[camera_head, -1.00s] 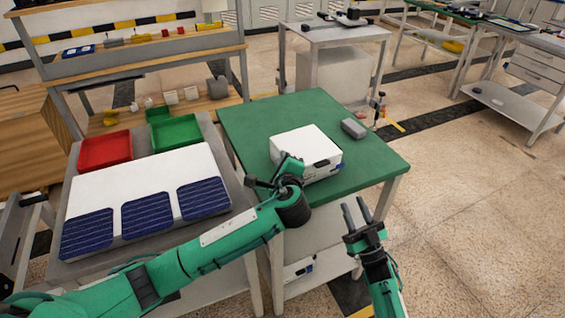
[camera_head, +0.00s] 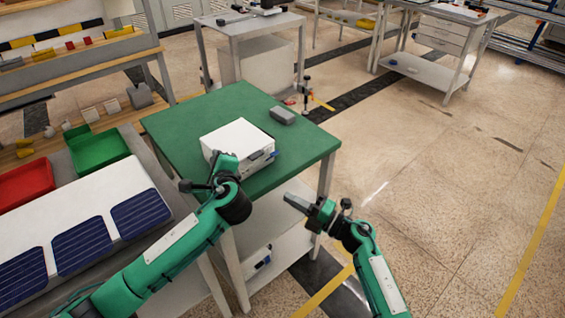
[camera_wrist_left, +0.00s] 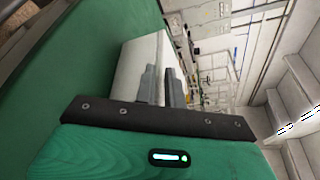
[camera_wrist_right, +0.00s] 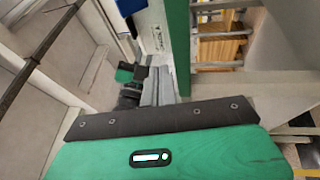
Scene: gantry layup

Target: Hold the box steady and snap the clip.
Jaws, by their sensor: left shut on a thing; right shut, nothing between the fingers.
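The white box (camera_head: 238,136) sits on the green table top (camera_head: 188,120). Small dark and blue parts (camera_head: 268,157) show on its right-front side; which one is the clip I cannot tell. My left gripper (camera_head: 226,158) is at the box's near side, its fingertips mostly hidden by my arm. In the left wrist view its fingers (camera_wrist_left: 164,86) are shut on the box (camera_wrist_left: 132,72). My right gripper (camera_head: 292,202) is shut and empty, in front of and below the table's near edge, apart from the box. Its closed fingers (camera_wrist_right: 158,88) show in the right wrist view.
A grey block (camera_head: 282,115) lies on the table behind the box. At left, a bench holds a white panel (camera_head: 90,195) with dark blue solar cells, a green tray (camera_head: 98,150) and a red tray (camera_head: 25,184). Open floor lies to the right.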

